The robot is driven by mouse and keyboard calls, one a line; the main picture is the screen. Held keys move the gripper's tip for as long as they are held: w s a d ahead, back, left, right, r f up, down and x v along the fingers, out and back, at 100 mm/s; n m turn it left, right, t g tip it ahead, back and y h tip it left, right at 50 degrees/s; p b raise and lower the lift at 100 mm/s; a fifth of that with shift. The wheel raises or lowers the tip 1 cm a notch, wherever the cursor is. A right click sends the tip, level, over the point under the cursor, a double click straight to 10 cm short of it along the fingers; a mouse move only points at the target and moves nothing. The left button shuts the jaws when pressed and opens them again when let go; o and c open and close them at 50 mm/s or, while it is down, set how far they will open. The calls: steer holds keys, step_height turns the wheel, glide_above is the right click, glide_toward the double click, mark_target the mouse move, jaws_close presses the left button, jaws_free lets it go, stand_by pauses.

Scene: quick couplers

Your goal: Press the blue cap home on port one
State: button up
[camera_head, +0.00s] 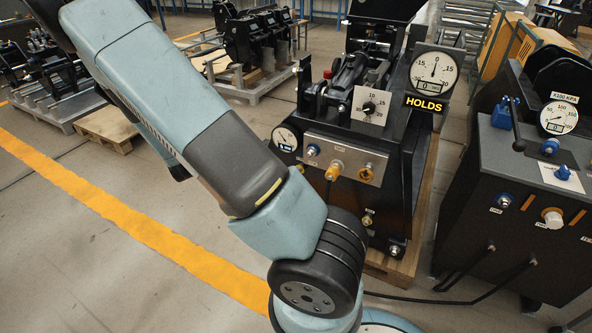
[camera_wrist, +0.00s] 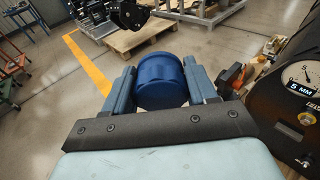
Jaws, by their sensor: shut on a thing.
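The blue cap (camera_wrist: 162,84) is a round, ribbed cylinder held between the two blue-grey fingers of my gripper (camera_wrist: 159,68) in the wrist view. Its far end is out of sight. The head view does not show the gripper or the held cap; my arm covers the lower middle. I cannot read which one is port one. In the wrist view no port is directly ahead of the cap.
A dial marked HOLDS (camera_head: 433,73) stands above the panel. A dark bench (camera_head: 515,160) with blue fittings and a gauge stands at the right. A black hose (camera_head: 430,299) runs low between them. The floor left of the machine is open, with a yellow line (camera_head: 130,222).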

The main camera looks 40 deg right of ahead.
steer(key=s+d+f+m+g+h, duration=0.1)
steer(key=d+f+m+h, duration=0.3)
steer(key=d, duration=0.6)
steer(key=m+g+h, duration=0.6)
steer(key=g, duration=0.2)
glide_toward(309, 156)
steer(key=f, duration=0.1)
steer(key=shift+w+d+f, duration=0.1)
steer(key=shift+d, duration=0.15)
steer(key=shift+r+x, duration=0.25)
steer(key=shift+x, duration=1.15)
steer(key=shift+r+x, duration=0.2)
steer(key=shift+x, duration=1.2)
steer(key=shift+w, duration=0.15)
